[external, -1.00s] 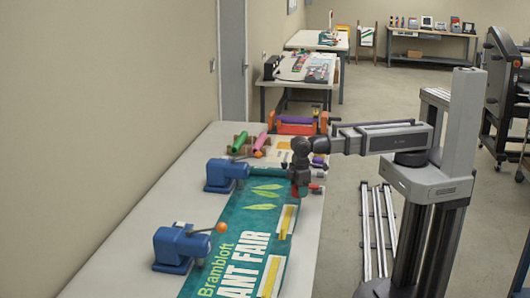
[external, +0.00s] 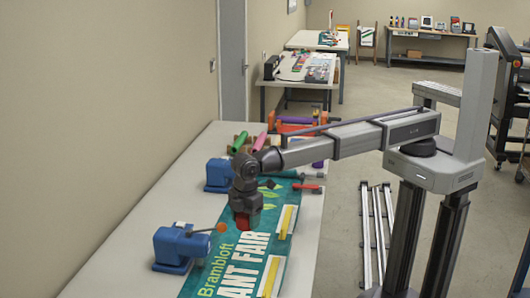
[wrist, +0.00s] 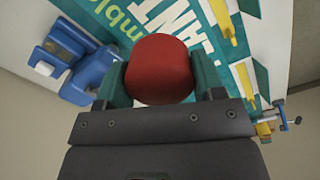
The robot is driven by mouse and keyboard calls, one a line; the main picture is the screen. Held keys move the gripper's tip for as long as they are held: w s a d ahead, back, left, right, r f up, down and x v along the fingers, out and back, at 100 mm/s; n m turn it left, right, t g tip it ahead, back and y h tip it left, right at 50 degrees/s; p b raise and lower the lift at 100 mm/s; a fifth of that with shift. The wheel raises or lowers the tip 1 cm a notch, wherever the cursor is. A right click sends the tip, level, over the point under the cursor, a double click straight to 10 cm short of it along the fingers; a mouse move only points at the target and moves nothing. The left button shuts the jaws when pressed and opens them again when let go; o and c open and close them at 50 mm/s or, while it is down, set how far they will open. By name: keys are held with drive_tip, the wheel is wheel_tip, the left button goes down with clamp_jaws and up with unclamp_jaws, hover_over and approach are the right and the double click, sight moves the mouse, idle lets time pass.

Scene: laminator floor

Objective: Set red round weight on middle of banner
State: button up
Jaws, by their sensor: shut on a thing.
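My gripper (external: 243,213) is shut on the red round weight (external: 243,222), low over the banner (external: 226,246). In the wrist view the red weight (wrist: 159,70) sits between my two green fingers, with the banner (wrist: 140,14) behind it. The banner is teal with large white and light-green lettering and leaf shapes, and lies flat on the long table. I cannot tell whether the weight touches the banner.
Blue clamps with orange-knobbed levers stand along the banner's left side, the nearer one (external: 178,250) and the farther one (external: 218,176). Yellow-and-white strips (external: 286,222) lie along the right side. Coloured rolls (external: 260,141) lie at the far end.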

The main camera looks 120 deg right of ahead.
sight(247, 273)
wheel_tip(247, 273, down, 18)
drive_tip(key=b, duration=1.7)
drive_tip(key=shift+f, duration=0.1)
drive_tip(key=shift+r, duration=0.3)
drive_tip(key=shift+f, duration=0.25)
drive_tip(key=o, duration=1.2)
drive_tip(key=shift+r, duration=0.1)
drive_tip(key=shift+c, duration=0.2)
wheel_tip(247, 273, up, 13)
drive_tip(key=p, duration=1.3)
drive_tip(key=s+m, duration=0.4)
drive_tip(key=s, duration=3.2)
drive_tip(key=shift+f+b, duration=0.35)
